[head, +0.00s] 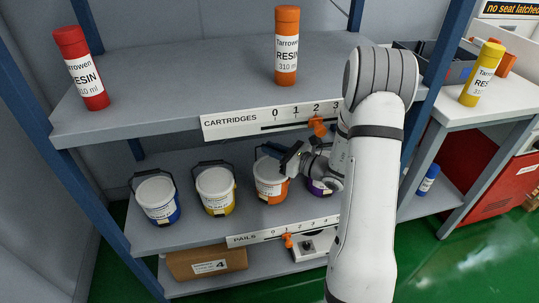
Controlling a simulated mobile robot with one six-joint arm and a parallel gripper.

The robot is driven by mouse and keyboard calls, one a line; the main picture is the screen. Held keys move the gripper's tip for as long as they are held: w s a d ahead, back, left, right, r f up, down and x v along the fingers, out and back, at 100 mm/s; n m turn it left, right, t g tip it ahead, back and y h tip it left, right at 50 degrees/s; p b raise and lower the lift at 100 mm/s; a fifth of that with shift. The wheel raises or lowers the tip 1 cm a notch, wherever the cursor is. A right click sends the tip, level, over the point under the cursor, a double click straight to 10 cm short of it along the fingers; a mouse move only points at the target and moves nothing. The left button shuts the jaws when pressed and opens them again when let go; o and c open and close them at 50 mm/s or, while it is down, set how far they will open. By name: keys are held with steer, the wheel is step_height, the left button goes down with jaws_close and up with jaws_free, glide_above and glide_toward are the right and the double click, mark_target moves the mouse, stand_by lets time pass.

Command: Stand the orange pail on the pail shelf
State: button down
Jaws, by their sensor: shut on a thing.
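The orange pail (269,189), white with an orange lower band and a pale lid, is upright at the pail shelf (190,236), the shelf with the PAILS label. Its base lines up with the row of pails there; I cannot tell whether it touches the shelf. My gripper (275,153) reaches in from the right and is shut on the pail at its top, near the dark handle. The fingers hide part of the lid and the exact grip.
A blue pail (158,202) and a yellow pail (216,192) stand left of the orange one. A purple pail (319,187) is close on its right, partly behind my arm. The cartridge shelf (190,80) overhangs with red (80,70) and orange (287,50) cartridges.

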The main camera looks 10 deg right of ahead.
steer(key=shift+f, duration=0.65)
steer(key=c, duration=1.4)
jaws_free()
steer(key=shift+f, duration=0.1)
steer(key=shift+c, duration=0.2)
steer(key=shift+s+d+r, duration=0.1)
steer(key=shift+d+r, duration=0.05)
steer(key=shift+r, duration=0.05)
steer(key=p+v, duration=0.1)
steer(key=v, duration=1)
steer(key=shift+s+d+p, duration=0.25)
steer(key=shift+p, duration=0.05)
